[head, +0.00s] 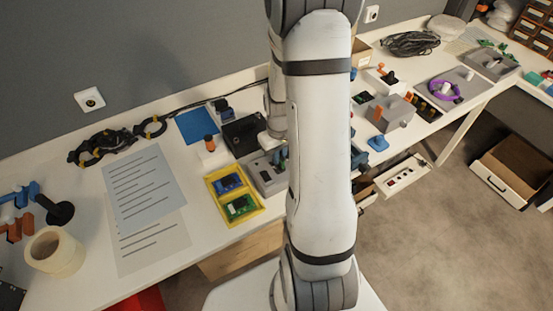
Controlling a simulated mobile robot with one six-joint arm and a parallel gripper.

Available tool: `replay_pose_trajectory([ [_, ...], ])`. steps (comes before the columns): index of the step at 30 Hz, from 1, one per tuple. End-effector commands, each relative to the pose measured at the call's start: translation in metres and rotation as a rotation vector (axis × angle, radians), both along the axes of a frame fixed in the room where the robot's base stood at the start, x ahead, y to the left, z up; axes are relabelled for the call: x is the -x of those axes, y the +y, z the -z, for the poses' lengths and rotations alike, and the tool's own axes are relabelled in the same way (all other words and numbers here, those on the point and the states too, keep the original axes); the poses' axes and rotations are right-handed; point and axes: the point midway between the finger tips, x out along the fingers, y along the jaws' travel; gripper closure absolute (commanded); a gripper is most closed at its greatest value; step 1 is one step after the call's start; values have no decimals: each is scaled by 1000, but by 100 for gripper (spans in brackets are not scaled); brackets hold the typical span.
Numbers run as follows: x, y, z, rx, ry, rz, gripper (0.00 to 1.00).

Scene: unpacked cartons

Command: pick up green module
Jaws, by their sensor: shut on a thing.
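A green module (240,207) lies in the front compartment of a yellow tray (262,209) on the white table, just left of my forearm. A blue module (228,183) lies in the compartment behind it. My arm rises in front of the camera and bends down again behind its own forearm. Part of my wrist shows left of the forearm, above a grey box. My gripper's fingers and whatever lies between them are hidden behind the forearm.
A grey box (262,178) and a black box (243,134) stand beside the tray. An orange-topped item (209,143) stands behind it. Paper sheets (145,195) and a tape roll (55,252) lie left. Grey fixtures (391,112) crowd the right side.

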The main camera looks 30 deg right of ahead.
Motion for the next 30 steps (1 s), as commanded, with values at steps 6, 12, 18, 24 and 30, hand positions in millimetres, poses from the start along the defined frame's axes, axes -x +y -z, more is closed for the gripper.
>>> replay_pose_trajectory([
  [6, -1, 0, -7, 1, -3, 0, 100],
  [12, -2, -1, -41, 3, -7, 1, 100],
  [18, -1, -1, -78, 2, -5, 1, 100],
  [24, 0, -1, -98, 1, -2, 1, 100],
  [30, 0, -1, -100, 0, 0, 2, 100],
])
